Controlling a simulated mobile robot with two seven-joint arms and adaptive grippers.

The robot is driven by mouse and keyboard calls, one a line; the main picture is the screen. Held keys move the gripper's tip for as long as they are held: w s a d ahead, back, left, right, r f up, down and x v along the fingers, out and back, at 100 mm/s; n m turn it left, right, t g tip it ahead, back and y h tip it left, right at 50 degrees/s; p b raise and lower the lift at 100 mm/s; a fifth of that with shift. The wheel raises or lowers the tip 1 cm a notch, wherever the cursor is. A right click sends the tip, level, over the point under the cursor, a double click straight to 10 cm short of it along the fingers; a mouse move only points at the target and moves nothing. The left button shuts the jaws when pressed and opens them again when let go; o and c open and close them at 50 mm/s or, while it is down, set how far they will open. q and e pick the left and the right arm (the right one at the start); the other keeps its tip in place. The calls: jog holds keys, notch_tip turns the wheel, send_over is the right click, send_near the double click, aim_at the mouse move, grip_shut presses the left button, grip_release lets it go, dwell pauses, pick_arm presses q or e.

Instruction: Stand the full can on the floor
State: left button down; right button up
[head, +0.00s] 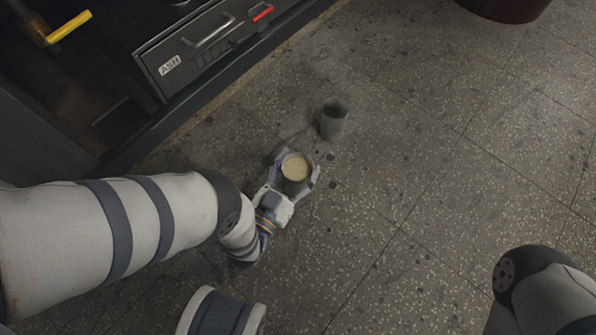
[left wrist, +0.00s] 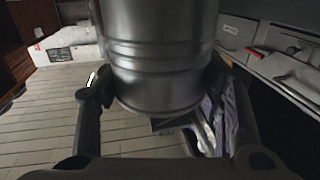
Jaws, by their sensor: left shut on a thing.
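The full can (head: 296,168) is a grey metal can with pale beige contents at its open top. My left gripper (head: 294,180) is shut around its sides and holds it upright over the tiled floor (head: 400,190). In the left wrist view the can's ribbed silver body (left wrist: 160,60) fills the space between the two fingers. I cannot tell whether its bottom touches the floor. My right gripper is not in view; part of my right arm shows at the lower right.
A second grey can (head: 333,119) stands upright on the floor just beyond the held can. A cabinet with an ASH drawer (head: 205,45) is at the upper left. A dark round object (head: 505,8) is at the top right. The floor to the right is clear.

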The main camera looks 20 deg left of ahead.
aim_at(303, 162)
pick_arm(q)
notch_tip(303, 162, down, 3)
jog(key=shift+a+f+b, duration=0.15)
jog(key=shift+b, duration=1.05)
jog(key=shift+f, duration=0.15)
jog(key=shift+c, duration=2.4)
grip_release()
